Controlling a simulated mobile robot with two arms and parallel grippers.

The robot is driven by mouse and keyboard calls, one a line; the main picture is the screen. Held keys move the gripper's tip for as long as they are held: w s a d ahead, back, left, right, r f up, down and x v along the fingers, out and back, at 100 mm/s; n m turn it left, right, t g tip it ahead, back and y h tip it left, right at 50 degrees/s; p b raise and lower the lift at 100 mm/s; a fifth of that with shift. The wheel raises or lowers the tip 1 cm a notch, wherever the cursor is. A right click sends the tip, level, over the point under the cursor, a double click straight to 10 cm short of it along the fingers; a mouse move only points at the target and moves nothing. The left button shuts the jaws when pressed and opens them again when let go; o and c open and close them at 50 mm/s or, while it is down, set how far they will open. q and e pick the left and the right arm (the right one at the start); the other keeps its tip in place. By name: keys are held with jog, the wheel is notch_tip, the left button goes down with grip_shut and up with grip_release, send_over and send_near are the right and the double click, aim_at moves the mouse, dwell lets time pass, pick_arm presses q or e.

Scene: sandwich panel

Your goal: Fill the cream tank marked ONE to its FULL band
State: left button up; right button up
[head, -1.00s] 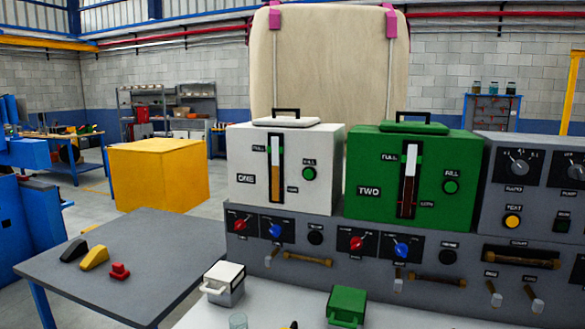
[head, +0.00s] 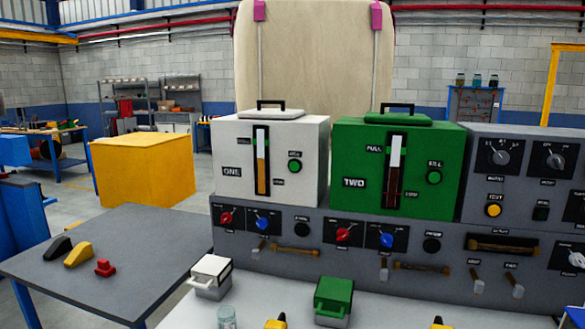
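The cream tank ONE (head: 228,165) stands on the grey panel, its lid shut. Its upright gauge (head: 262,160) shows yellow fluid to about mid-height, below the FULL mark near the top. A green button (head: 295,166) sits right of the gauge. A small cream container with a handle (head: 210,276) stands on the pale bench in front. Two yellow pieces with dark tips, seemingly my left gripper (head: 278,321) and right gripper (head: 438,323), barely show at the bottom edge. Both are away from the tank; their fingers are mostly cut off.
Green tank TWO (head: 350,170) stands right of ONE. Red knobs (head: 226,218), blue knobs (head: 262,223) and wooden handles (head: 295,250) line the panel below. A green container (head: 334,297) and glass jar (head: 227,318) stand on the bench. A grey side table (head: 110,285) is at left.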

grip_shut()
jog(key=shift+d, duration=0.1)
dwell(1.6)
